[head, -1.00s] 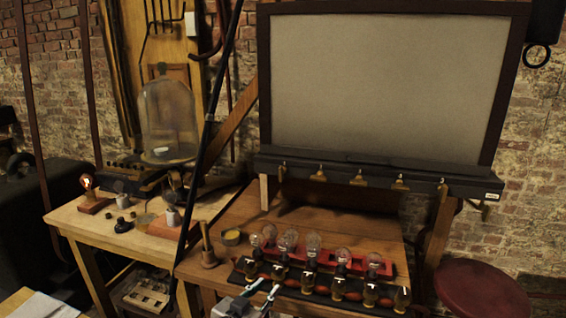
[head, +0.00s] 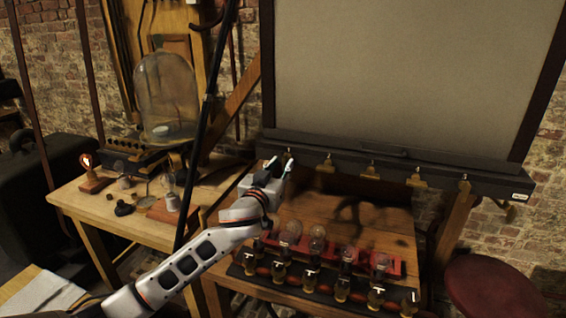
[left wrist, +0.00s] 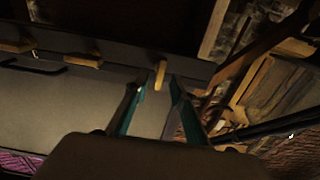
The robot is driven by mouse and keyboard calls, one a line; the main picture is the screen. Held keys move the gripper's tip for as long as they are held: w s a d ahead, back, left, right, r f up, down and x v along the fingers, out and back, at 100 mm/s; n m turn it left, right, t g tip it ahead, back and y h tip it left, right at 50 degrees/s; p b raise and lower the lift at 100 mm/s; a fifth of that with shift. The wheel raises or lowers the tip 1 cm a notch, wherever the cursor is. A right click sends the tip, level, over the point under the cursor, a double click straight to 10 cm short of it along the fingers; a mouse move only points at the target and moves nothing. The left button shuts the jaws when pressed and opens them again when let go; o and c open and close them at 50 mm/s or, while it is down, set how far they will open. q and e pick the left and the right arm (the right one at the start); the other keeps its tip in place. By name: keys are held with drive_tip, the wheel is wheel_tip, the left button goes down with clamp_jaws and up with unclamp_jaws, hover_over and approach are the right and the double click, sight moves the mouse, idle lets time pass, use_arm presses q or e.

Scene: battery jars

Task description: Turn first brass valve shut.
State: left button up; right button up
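Several small brass valves line the dark bar under the big pale panel. The leftmost brass valve (head: 289,153) is partly hidden by my left gripper (head: 279,164) in the head view. In the left wrist view the same valve (left wrist: 160,74) shows just beyond and between the two fingertips of my left gripper (left wrist: 155,88). Its handle runs roughly along the fingers, while the neighbouring valve (left wrist: 83,60) lies along the bar. The fingers are apart with nothing between them that I can see gripped; contact cannot be told. My right gripper is not in view.
Below the bar stands a wooden table (head: 310,206) with glass bulbs (head: 318,232) and a row of brass fittings on it. A glass bell jar (head: 166,100) stands on the left table. A black pole rises left of my gripper. A red stool (head: 490,285) is at right.

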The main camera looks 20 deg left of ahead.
use_arm(q)
drive_tip(key=shift+w, duration=0.9)
drive_tip(key=shift+c, duration=0.3)
clamp_jaws()
